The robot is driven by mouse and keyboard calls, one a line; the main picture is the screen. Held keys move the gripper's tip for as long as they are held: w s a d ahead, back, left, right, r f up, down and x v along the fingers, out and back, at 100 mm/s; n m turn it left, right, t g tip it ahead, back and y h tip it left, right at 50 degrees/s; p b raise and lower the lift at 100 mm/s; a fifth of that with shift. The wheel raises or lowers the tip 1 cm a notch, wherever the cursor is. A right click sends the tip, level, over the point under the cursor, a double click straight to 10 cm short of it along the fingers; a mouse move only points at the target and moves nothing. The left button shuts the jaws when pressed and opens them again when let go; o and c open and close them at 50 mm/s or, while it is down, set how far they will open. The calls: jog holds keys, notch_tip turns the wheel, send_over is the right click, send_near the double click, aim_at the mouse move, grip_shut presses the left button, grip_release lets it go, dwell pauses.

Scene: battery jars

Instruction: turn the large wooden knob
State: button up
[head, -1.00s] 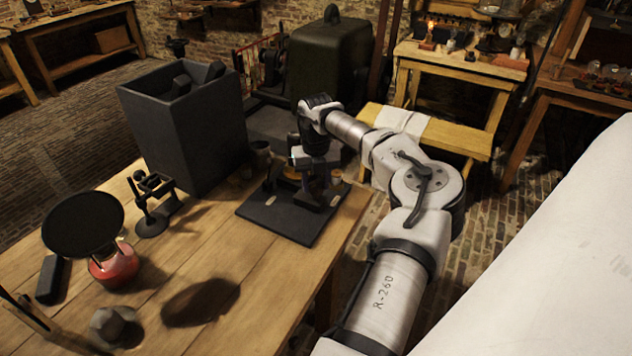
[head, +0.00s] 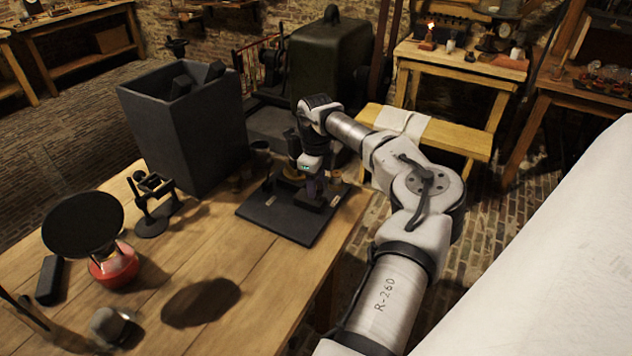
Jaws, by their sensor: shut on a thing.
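A dark flat board (head: 268,216) lies near the table's far right corner, with small fittings on it. My gripper (head: 312,193) points down over the board and is shut on the knob. The gripper body hides most of the knob and the fingertips, so the exact contact is not visible. A small light-coloured piece (head: 336,177) stands just right of the gripper.
A tall dark bin (head: 190,130) stands left of the board, with a small dark cup (head: 260,155) beside it. A black metal stand (head: 153,205), a red-based round black disc (head: 112,262) and a grey lump (head: 108,325) are further left.

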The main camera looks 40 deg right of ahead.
jog(key=n, duration=0.4)
jog(key=shift+r+n, duration=0.1)
jog(key=shift+n, duration=1.8)
jog(key=shift+n, duration=0.3)
jog(key=o, duration=1)
notch_tip(320, 180, up, 14)
jog(key=b, duration=0.3)
jog(key=shift+f, duration=0.25)
